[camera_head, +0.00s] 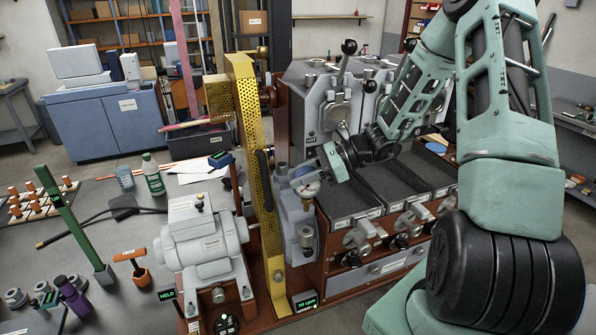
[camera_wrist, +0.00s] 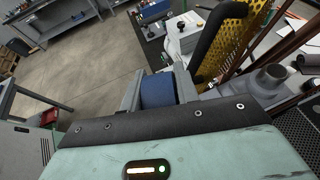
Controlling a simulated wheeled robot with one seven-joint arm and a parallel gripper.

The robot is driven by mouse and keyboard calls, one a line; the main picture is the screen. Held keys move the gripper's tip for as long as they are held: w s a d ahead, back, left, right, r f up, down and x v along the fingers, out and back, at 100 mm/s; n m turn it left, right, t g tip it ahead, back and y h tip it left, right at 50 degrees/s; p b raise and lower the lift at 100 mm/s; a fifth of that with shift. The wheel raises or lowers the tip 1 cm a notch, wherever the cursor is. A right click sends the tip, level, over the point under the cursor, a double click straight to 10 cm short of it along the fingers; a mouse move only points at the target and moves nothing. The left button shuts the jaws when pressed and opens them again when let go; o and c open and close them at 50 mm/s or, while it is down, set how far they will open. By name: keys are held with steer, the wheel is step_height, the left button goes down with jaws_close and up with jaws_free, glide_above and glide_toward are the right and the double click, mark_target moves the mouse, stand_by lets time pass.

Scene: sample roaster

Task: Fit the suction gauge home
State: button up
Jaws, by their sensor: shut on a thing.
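The suction gauge (camera_head: 309,190), with a small pale round dial and a brass-coloured lower part, is at the tips of my gripper (camera_head: 303,180) in the head view. It is just in front of the grey-blue housing (camera_head: 291,217) beside the yellow perforated guard. In the wrist view my gripper (camera_wrist: 162,88) is shut on a dark blue rounded body (camera_wrist: 157,91), which seems to be the gauge's back. The gauge's lower end and its seat are not clear, so I cannot tell whether they touch.
The yellow guard (camera_head: 264,190) with a black handle rises close to the left of my gripper. The roaster's dark mesh trays (camera_head: 345,197) lie to the right. A grey motor (camera_head: 205,240) and a display reading "70 rpm" (camera_head: 305,301) stand in front. A green bottle (camera_head: 152,175) is on the bench.

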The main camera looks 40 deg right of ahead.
mark_target(301, 195)
steer(key=shift+f+b, duration=2.05)
steer(key=shift+f, duration=0.9)
steer(key=shift+f+b, duration=1.4)
steer(key=shift+f, duration=0.9)
steer(key=o, duration=1.2)
steer(key=shift+c, duration=0.2)
steer(key=b+v, duration=0.4)
steer(key=v, duration=1.3)
steer(key=shift+d, duration=0.25)
